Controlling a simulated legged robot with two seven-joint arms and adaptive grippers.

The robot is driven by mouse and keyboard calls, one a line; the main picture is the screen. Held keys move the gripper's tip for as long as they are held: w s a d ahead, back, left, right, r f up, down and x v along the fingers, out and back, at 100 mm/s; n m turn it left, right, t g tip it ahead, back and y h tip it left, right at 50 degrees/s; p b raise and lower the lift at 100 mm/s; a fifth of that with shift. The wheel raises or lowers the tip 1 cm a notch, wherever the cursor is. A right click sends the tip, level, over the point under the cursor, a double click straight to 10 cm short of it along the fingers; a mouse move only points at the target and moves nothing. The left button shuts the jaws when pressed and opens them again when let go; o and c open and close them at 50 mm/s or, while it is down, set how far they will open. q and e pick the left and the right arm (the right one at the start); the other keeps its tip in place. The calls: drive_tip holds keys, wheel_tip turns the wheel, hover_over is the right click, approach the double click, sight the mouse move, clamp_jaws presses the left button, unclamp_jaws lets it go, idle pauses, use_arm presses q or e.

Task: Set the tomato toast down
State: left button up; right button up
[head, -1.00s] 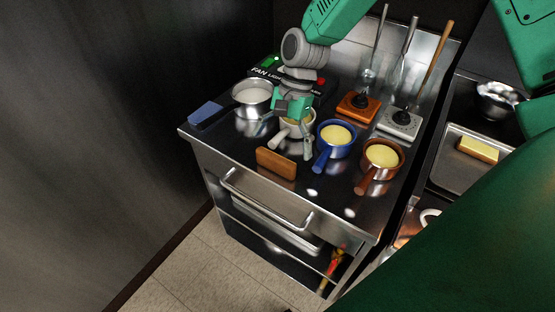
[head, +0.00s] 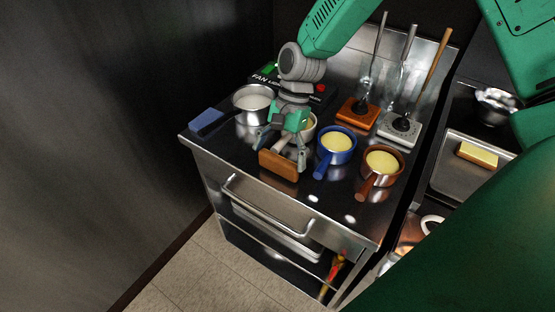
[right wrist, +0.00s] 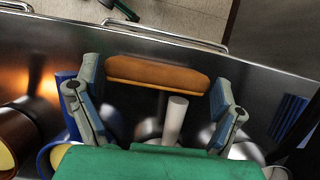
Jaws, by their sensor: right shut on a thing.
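The tomato toast (head: 278,165) looks like an orange-brown slab on edge, near the front edge of the steel counter (head: 320,200). No red topping shows. My right gripper (head: 284,150) is over it, with one finger at each end of the slab. In the right wrist view the toast (right wrist: 157,75) spans between the two fingertips of my right gripper (right wrist: 157,88). Whether its lower edge touches the counter I cannot tell. My left gripper is not in view.
A pale-handled pot (head: 309,128) is just behind the toast, partly hidden by my gripper. A blue pot (head: 337,140) and a brown pot (head: 381,161) stand to the right. A steel pan (head: 253,101) is behind left. Bare counter lies front right.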

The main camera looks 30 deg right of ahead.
sight(278, 158)
drive_tip(key=r, duration=0.8)
drive_tip(key=shift+a+r, duration=0.2)
drive_tip(key=shift+r, duration=0.25)
